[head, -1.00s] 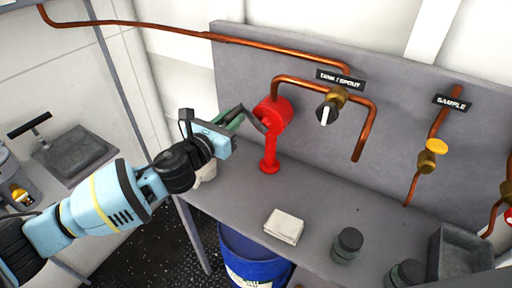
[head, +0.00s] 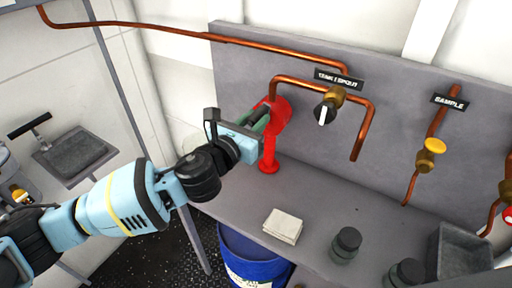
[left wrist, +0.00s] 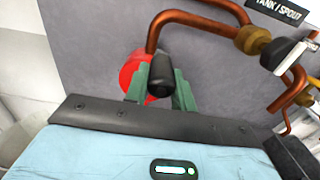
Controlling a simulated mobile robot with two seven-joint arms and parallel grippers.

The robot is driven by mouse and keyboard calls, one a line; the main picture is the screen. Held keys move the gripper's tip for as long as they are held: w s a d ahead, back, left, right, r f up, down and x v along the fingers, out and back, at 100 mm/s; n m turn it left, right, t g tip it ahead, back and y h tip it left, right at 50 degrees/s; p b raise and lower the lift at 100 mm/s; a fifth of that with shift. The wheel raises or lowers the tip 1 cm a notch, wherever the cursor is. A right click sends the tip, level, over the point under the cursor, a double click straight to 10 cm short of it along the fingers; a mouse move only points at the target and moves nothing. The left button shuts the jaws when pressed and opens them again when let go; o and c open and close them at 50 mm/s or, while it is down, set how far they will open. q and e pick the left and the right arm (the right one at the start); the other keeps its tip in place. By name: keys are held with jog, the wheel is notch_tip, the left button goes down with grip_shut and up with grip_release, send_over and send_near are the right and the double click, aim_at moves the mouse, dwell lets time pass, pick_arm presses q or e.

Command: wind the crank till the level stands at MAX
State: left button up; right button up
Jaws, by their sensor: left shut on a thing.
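The red crank unit (head: 268,157) stands on the bench against the grey back panel; its round red housing also shows in the left wrist view (left wrist: 131,70). My left gripper (head: 262,122) is in front of the housing and hides much of it and of the crank in the head view. In the left wrist view, the green fingers of the left gripper (left wrist: 160,88) are shut on the black crank handle (left wrist: 161,74). No level gauge or MAX mark can be made out. My right gripper is not in view.
Copper pipes (head: 289,79) run above the crank, with a tank/spout valve (head: 328,108) to its right and a yellow sample valve (head: 432,150) further right. A folded cloth (head: 283,226) and dark jars (head: 346,244) lie on the bench. A blue drum (head: 250,257) stands below.

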pick_arm(q)
jog(key=shift+s+d+f, duration=0.1)
jog(key=shift+d+f, duration=0.05)
jog(key=shift+f, duration=0.05)
jog(key=shift+s+d+f, duration=0.45)
jog(key=shift+s+d, duration=0.05)
jog(key=shift+d, duration=0.2)
jog(key=shift+s+d+f, duration=0.4)
jog(key=shift+s+d, duration=0.1)
jog(key=shift+d, duration=0.2)
jog(key=shift+s+d+f, duration=0.15)
jog(key=shift+d+f, duration=0.05)
jog(key=shift+f, duration=0.4)
jog(key=shift+s+d+f, duration=0.15)
jog(key=shift+d+f, duration=0.1)
jog(key=shift+f, duration=0.35)
jog(key=shift+s+d+f, duration=0.15)
jog(key=shift+d+f, duration=0.05)
jog(key=shift+f, duration=0.4)
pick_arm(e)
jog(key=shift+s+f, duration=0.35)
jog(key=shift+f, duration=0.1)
